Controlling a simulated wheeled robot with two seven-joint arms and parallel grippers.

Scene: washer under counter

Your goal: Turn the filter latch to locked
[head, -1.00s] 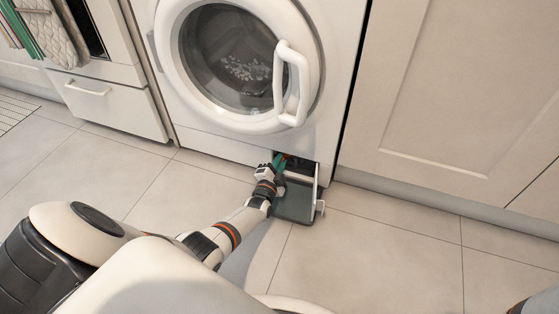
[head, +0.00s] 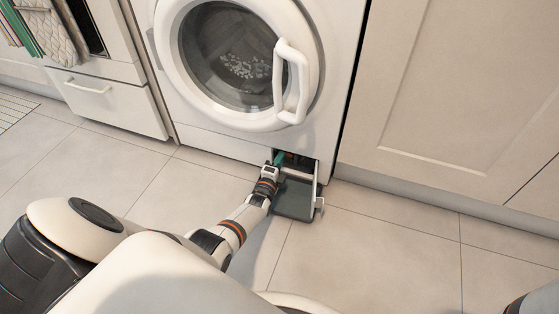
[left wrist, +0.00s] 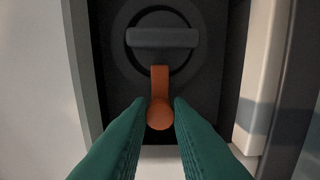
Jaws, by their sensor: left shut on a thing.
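The filter latch (left wrist: 160,85) is an orange lever with a round knob at its lower end. In the left wrist view it points straight down, below a dark round filter cap (left wrist: 162,38) with a horizontal grip bar. My left gripper (left wrist: 159,104) has its green fingers on either side of the knob and is shut on it. In the head view my left gripper (head: 280,158) reaches into the open filter compartment at the washer's bottom; the latch is too small to make out there. My right gripper is out of view.
The compartment's flap (head: 295,200) is folded down in front of the opening. The washer (head: 190,143) has its round door shut. Cabinet doors (head: 440,90) stand at the right, a drawer unit (head: 110,105) at the left. The tiled floor (head: 370,260) is clear.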

